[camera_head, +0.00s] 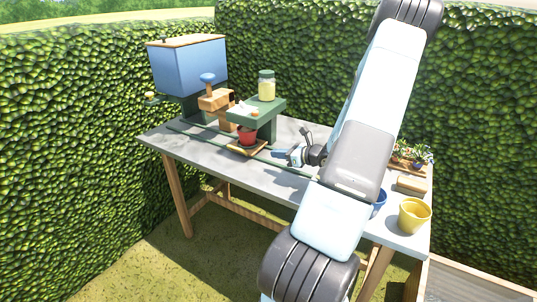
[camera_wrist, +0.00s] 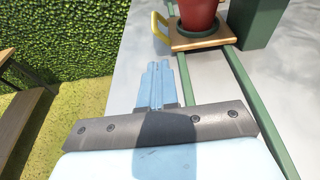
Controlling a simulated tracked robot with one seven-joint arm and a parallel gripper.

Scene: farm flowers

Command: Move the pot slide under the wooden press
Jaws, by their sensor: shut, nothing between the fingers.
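The pot slide (camera_head: 252,150) is a small wooden plate on green rails, with a red pot (camera_head: 247,136) standing upright on it beside the green stand (camera_head: 266,120). In the wrist view the slide (camera_wrist: 200,42) has a yellow handle (camera_wrist: 160,27) on its left, and the pot (camera_wrist: 198,12) is cut off by the top edge. The wooden press (camera_head: 216,99), apparently the block below a blue knob (camera_head: 208,77), is left of the green stand. My gripper (camera_head: 280,154) is shut and empty, right of the slide; its fingers (camera_wrist: 158,68) are apart from the handle.
A jar of yellow stuff (camera_head: 266,86) stands on the green stand. A large blue box (camera_head: 188,66) is at the back left. A yellow pot (camera_head: 414,215), a blue pot (camera_head: 379,203) and a flower tray (camera_head: 412,158) are at the right. Hedges (camera_head: 80,110) surround the table (camera_head: 180,149).

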